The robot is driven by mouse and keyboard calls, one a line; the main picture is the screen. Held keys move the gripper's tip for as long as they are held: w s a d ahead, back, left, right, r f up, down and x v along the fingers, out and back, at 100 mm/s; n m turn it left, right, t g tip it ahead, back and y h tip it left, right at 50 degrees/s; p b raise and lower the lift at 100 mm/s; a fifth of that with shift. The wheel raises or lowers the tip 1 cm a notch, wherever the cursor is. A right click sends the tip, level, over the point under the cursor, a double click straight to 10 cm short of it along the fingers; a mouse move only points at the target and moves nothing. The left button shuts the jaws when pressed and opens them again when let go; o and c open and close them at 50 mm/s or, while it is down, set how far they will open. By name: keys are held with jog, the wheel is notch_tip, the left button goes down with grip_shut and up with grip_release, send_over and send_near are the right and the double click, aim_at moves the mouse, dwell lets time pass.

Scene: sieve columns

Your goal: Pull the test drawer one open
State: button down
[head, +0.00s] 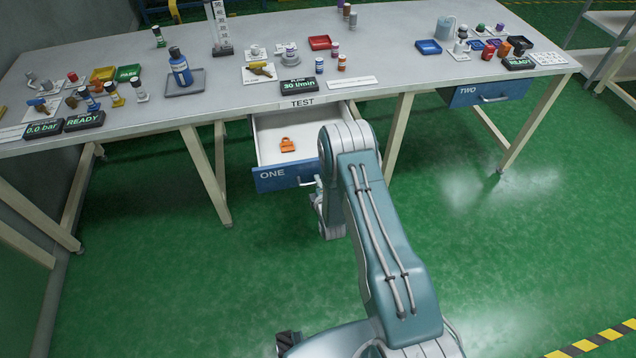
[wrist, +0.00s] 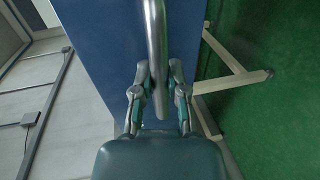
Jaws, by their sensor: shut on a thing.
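The test drawer one (head: 271,180) has a blue front marked ONE and stands pulled out from under the bench, below the TEST label. Its white inside shows, with a small orange padlock-shaped thing (head: 287,145) lying in it. My arm covers the drawer's right part in the head view. My gripper (wrist: 158,78) is shut on the drawer handle (wrist: 155,35), a metal bar in front of the blue drawer face (wrist: 105,45). In the head view the gripper is mostly hidden behind my arm, at the drawer front.
The grey bench (head: 230,90) holds bottles, trays and displays. Bench legs (head: 205,175) stand left of the drawer and another leg (head: 398,132) stands to its right. A shut blue drawer TWO (head: 488,92) is at the right. The green floor (head: 530,260) is clear at right.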

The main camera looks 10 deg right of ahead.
jog(key=shift+s+f, duration=0.2)
jog(key=shift+f, duration=0.1)
jog(key=c, duration=0.6)
grip_release()
jog(key=shift+a, duration=0.1)
jog(key=shift+c, duration=0.2)
jog(key=shift+w+r, duration=0.1)
jog(key=shift+w, duration=0.05)
jog(key=v, duration=1.2)
